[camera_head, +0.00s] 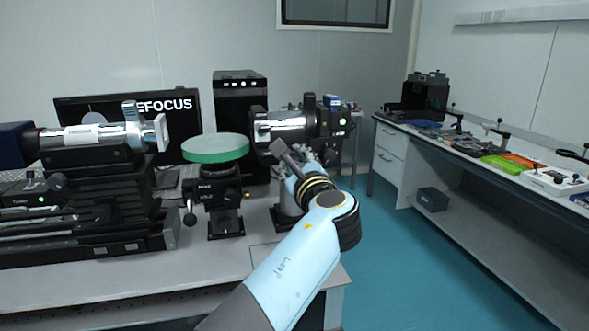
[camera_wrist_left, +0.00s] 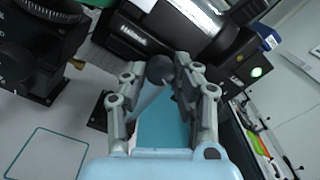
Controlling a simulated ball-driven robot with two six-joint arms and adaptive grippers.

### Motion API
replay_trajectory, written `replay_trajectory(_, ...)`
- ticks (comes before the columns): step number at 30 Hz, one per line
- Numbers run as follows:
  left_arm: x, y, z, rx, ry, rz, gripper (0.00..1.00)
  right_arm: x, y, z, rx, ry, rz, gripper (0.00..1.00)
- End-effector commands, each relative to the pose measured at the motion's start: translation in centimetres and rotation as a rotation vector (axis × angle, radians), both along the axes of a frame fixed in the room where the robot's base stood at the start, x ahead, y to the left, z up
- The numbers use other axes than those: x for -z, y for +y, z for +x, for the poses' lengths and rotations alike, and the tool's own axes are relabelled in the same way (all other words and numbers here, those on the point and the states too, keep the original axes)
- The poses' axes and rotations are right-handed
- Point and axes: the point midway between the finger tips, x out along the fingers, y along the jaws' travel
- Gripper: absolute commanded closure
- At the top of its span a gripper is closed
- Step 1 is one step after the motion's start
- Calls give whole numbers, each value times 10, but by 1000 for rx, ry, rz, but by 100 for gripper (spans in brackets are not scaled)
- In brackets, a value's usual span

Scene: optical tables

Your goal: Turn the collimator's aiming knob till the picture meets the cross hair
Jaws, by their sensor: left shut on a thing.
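The collimator (camera_head: 286,127), a silver and black tube with a lit green spot, stands at the back right of the near table. In the left wrist view its dark body (camera_wrist_left: 195,30) fills the top. My left gripper (camera_head: 285,153) reaches its lower front side. In the left wrist view the gripper (camera_wrist_left: 158,72) is shut on a dark, ball-ended aiming knob (camera_wrist_left: 159,68) below the collimator body. In the head view the knob is hidden behind the fingers.
A second silver tube instrument (camera_head: 95,135) sits on a black mount at the left. A black box (camera_head: 240,95) stands behind. A side bench (camera_head: 480,152) holds several small items; blue floor lies between.

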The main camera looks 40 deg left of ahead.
Motion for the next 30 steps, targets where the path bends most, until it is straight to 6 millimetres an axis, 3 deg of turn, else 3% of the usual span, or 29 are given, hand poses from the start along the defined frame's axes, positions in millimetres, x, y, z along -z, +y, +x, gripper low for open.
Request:
replay_trajectory(16,0,0,0,1,-20,-18,100,2,1,0,0,1,1,100)
replay_trajectory(17,0,0,0,1,-20,-18,68,2,1,0,0,0,1,100)
replay_trajectory(21,0,0,0,1,-20,-18,50,3,2,0,1,1,3,100)
replay_trajectory(30,0,0,0,1,-13,-12,49,1,2,-1,1,1,2,100)
